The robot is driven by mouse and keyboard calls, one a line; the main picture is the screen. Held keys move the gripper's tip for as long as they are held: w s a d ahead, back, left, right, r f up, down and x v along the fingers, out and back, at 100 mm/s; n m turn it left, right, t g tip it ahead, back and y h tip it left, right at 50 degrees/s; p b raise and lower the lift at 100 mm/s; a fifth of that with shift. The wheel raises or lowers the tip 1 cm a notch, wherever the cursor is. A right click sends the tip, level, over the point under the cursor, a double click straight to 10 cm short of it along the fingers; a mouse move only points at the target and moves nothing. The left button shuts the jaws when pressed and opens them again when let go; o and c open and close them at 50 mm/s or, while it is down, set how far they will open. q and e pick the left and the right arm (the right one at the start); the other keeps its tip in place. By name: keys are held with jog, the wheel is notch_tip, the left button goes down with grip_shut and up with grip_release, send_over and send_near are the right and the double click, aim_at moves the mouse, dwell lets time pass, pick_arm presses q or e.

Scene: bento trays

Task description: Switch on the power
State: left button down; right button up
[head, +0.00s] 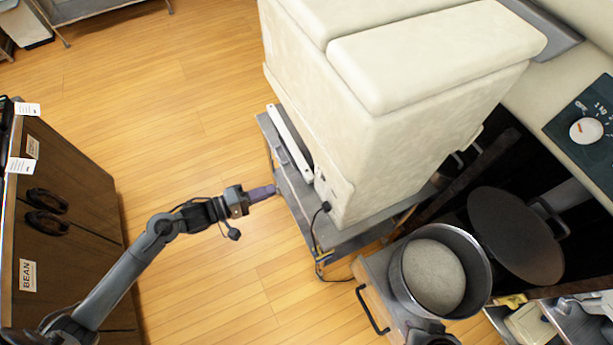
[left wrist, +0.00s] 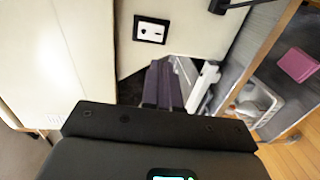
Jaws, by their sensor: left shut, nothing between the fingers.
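A large cream machine (head: 380,110) stands on a grey metal cart at the centre of the head view. A small black panel with white parts (left wrist: 152,29), which looks like the power switch, is on the machine's cream side in the left wrist view. My left gripper (head: 270,191) is shut and empty, its purple fingers pointing right towards the machine and apart from it in the head view. Its fingers (left wrist: 163,75) are below the panel in the left wrist view. A black plug (head: 325,206) with a cable is at the machine's lower side. My right gripper is not clearly seen.
A white bar (head: 290,140) lies on the cart (head: 299,205) beside the machine. A pot of pale grains (head: 435,275) and a round dark lid (head: 515,235) are at right. A brown cabinet (head: 75,180) stands at left. The wooden floor between is clear.

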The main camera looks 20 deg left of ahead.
aim_at(317, 174)
pick_arm(q)
jog(key=b+x, duration=0.1)
jog(key=x, duration=1.1)
jog(key=shift+w+d+f+b, duration=0.1)
jog(key=shift+w+d+b, duration=0.05)
jog(key=shift+w+b, duration=0.15)
jog(key=shift+w+d+f+b, duration=0.1)
jog(key=shift+d+f+b, duration=0.05)
jog(key=shift+b, duration=0.15)
